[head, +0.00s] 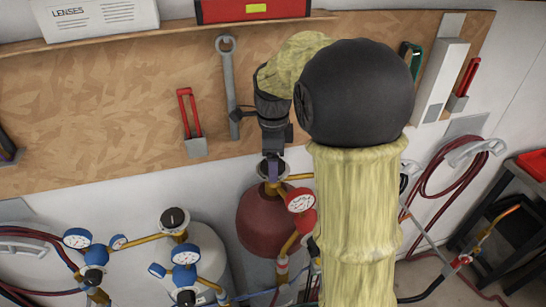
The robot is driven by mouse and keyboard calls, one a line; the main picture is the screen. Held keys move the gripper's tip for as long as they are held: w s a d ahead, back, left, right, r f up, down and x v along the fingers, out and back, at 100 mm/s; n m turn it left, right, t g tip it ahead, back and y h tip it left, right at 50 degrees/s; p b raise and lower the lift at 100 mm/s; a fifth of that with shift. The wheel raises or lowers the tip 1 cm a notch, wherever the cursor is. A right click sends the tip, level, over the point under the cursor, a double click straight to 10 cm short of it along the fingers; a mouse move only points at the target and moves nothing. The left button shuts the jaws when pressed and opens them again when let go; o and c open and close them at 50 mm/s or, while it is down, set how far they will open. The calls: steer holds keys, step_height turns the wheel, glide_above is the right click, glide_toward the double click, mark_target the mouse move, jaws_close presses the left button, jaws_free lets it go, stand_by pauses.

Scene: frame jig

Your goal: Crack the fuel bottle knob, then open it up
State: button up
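The fuel bottle, a dark red cylinder (262,222), stands against the wall in the middle of the head view. Its round grey knob (262,175) sits on top, with a brass pipe and a red regulator with a white gauge (301,200) to its right. My gripper (272,170) points down at the knob from above, and its fingertips overlap the knob in the picture. Whether they touch or grip it I cannot tell. The finger gap is not visible from this side. My arm hides part of the area right of the bottle.
A grey bottle (205,262) with a black knob (174,220) and blue regulators (185,253) stands to the left. A wooden tool board (110,110) with a hanging wrench (228,80) is behind my gripper. A torch (480,245), hoses and a dark cart (500,205) are at the right.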

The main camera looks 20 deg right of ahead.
steer(key=shift+f, duration=0.15)
steer(key=c, duration=1)
